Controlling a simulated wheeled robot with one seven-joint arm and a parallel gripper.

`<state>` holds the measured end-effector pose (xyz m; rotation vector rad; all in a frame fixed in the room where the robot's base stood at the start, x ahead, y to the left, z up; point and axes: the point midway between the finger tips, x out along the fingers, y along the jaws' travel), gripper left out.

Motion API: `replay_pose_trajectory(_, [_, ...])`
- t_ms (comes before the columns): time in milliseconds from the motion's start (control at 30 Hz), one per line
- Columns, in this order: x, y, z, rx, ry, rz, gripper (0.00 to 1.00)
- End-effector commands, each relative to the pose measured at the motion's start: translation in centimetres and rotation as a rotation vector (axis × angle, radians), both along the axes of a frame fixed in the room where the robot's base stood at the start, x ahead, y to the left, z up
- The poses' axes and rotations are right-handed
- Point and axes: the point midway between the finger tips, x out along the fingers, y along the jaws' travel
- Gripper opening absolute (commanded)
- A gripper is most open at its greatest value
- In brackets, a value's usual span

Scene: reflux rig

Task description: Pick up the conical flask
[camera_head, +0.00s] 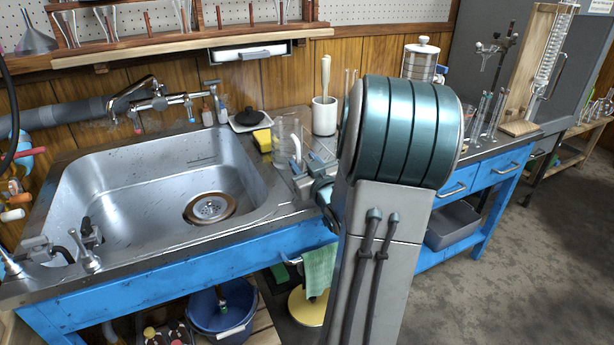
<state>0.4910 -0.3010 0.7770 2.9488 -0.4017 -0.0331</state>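A clear glass vessel (287,136) stands on the counter at the right rim of the sink. I cannot tell whether it is the conical flask; no clearly cone-shaped flask shows. My gripper (298,160) is just right of and in front of this vessel, low over the counter. It is small in the picture and partly hidden behind my own large teal and grey arm. I cannot tell whether its fingers are apart or whether they touch the glass. My arm also hides the middle of the counter.
The steel sink (140,205) lies left, with a tap (150,100) behind. Glass cylinders (484,115) and a wooden stand (520,127) are at the right. A shelf overhangs the back.

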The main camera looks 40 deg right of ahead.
Motion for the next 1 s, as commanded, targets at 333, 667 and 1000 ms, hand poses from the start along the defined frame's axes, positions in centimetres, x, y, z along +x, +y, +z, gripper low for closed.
replay_pose_trajectory(333, [0.0, 0.0, 0.0, 0.000, 0.001, -0.001, 0.11])
replay_pose_trajectory(667, [0.0, 0.0, 0.8, -0.002, 0.000, 0.000, 0.11])
replay_pose_trajectory(1000, [0.0, 0.0, 4.0, -0.002, -0.002, -0.001, 0.11])
